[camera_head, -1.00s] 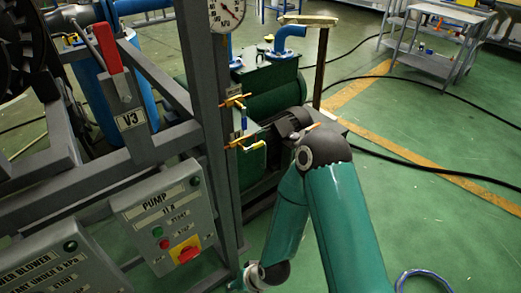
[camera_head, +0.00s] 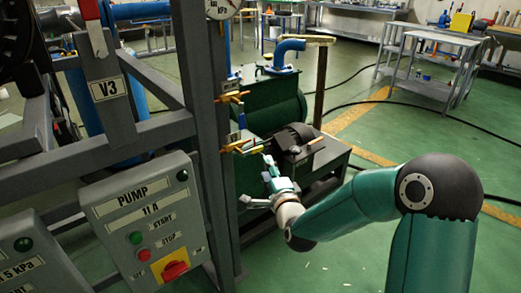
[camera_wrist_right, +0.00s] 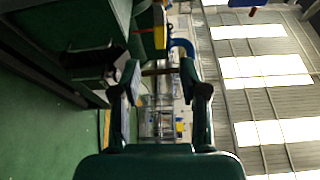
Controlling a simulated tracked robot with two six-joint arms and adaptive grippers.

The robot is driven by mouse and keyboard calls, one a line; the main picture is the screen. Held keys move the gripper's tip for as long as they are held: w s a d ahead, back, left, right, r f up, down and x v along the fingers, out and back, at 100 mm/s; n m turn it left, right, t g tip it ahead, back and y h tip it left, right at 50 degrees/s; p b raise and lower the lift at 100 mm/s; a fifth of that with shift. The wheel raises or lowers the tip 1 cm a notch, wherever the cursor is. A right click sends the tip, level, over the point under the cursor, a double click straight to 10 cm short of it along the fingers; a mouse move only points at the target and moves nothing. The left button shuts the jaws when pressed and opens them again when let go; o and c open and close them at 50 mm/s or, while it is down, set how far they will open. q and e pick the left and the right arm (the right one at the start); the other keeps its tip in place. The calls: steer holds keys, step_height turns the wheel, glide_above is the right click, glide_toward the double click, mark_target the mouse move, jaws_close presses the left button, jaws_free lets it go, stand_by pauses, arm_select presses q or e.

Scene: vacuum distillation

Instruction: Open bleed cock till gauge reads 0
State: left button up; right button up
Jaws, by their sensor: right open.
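I cannot tell which is the bleed cock. The gauge (camera_head: 222,8) at the top of the post is cut off by the picture edge, and its needle cannot be read. My right gripper (camera_head: 257,181) is open and empty, below and right of the yellow lever, apart from it. In the right wrist view, a yellow part (camera_wrist_right: 160,27) is beyond the open fingers (camera_wrist_right: 160,75). My left gripper is out of view.
The pump control box (camera_head: 148,220) is left of the post, and the V3 lever plate (camera_head: 107,90) is above it. A green pump (camera_head: 262,105) with a black motor is behind the gripper. Green floor is open to the right, crossed by black hoses.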

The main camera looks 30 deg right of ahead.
mark_target(258, 151)
steer(key=x, duration=1.1)
steer(key=shift+w+f, duration=0.1)
steer(key=shift+f, duration=0.05)
steer(key=shift+c, duration=0.2)
jaws_close()
